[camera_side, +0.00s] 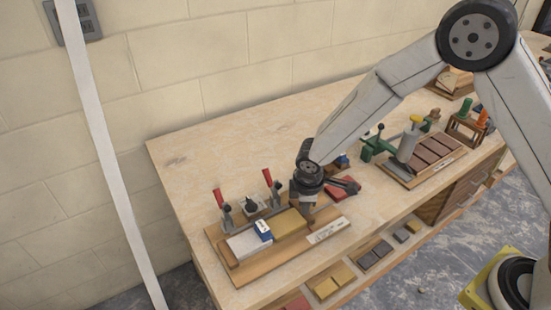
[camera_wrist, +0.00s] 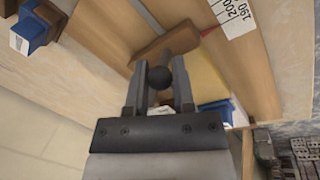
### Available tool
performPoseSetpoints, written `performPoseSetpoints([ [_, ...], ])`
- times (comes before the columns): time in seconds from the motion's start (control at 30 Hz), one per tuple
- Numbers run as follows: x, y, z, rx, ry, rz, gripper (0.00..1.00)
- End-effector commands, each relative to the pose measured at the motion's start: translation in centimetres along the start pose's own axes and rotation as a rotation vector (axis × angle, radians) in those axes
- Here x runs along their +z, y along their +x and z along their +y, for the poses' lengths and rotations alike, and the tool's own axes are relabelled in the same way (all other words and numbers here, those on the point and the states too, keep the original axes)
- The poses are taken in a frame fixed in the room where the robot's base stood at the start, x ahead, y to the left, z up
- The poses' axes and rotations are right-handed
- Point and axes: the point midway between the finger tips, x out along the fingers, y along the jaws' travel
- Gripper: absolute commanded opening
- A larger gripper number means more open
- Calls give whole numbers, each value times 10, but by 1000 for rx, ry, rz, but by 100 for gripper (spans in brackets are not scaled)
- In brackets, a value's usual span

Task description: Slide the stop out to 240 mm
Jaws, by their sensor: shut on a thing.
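The stop is a wooden bar with a round black knob (camera_wrist: 160,77); its bar (camera_wrist: 185,42) lies across the jig board (camera_wrist: 265,75) in the wrist view. My gripper (camera_wrist: 158,76) is shut on the knob, one finger on each side. A red pointer (camera_wrist: 207,31) at the bar's end points toward a white scale strip (camera_wrist: 238,18), where 190 and 200 are readable; the exact reading is unclear. In the side view my gripper (camera_side: 308,196) is over the right end of the yellow block, near the scale strip (camera_side: 328,230).
A green press (camera_side: 380,146) stands to the right. The bench at the back left is clear.

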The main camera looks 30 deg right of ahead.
Motion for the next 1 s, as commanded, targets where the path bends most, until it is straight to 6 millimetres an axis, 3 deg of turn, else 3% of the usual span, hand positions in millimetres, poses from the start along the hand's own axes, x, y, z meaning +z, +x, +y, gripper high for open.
performPoseSetpoints([
  [0.57, 2, 0, 2, 1, 1, 0, 0],
  [1.0, 41, 5, 27, 0, 1, -1, 0],
])
